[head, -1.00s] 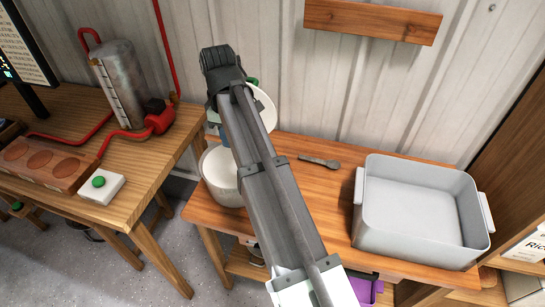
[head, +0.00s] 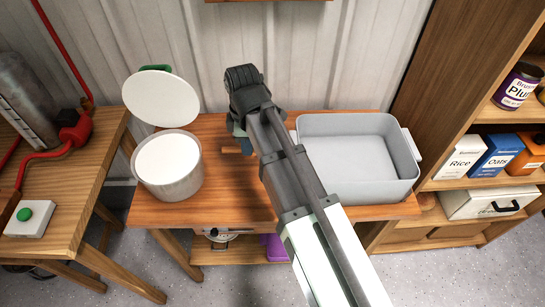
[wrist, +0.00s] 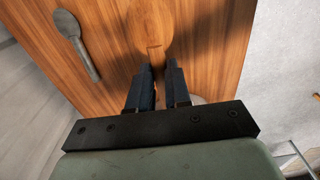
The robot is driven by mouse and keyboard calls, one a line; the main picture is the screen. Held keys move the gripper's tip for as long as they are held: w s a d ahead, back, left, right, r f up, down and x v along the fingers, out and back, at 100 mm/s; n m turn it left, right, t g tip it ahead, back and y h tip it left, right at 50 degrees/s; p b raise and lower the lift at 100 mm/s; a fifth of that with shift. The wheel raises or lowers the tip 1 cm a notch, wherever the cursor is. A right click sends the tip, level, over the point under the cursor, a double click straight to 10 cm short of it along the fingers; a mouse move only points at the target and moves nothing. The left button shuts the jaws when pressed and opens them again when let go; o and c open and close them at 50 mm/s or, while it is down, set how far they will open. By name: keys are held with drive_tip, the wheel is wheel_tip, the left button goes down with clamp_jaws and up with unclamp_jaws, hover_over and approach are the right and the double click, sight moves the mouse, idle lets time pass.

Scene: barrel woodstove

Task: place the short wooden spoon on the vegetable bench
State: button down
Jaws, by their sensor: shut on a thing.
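My gripper (wrist: 157,85) is shut on the handle of a short wooden spoon (wrist: 152,20) in the wrist view. The spoon's rounded bowl points away from the fingers, over orange-brown wood. I cannot tell whether the spoon touches the wood. In the head view my gripper (head: 240,135) is over the wooden bench (head: 225,205), between a pale pot and a grey tub. I take this bench to be the vegetable bench; no label shows.
A grey metal spoon (wrist: 75,30) lies on the bench beside the wooden one. The pale pot (head: 170,185) stands left, a white disc (head: 160,97) behind it. The grey tub (head: 360,190) fills the bench's right side. The bench's front middle is clear.

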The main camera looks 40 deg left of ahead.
drive_tip(key=w+d, duration=0.1)
drive_tip(key=w+d+f, duration=0.1)
drive_tip(key=d, duration=0.1)
drive_tip(key=shift+w+f, duration=0.15)
drive_tip(key=shift+f, duration=0.05)
drive_tip(key=shift+w+d+f, duration=0.1)
drive_tip(key=shift+d+f, duration=0.05)
drive_tip(key=shift+f, duration=3.9)
drive_tip(key=shift+f, duration=0.15)
drive_tip(key=c, duration=1.1)
unclamp_jaws()
wheel_tip(320, 180, up, 12)
drive_tip(key=shift+r, duration=0.15)
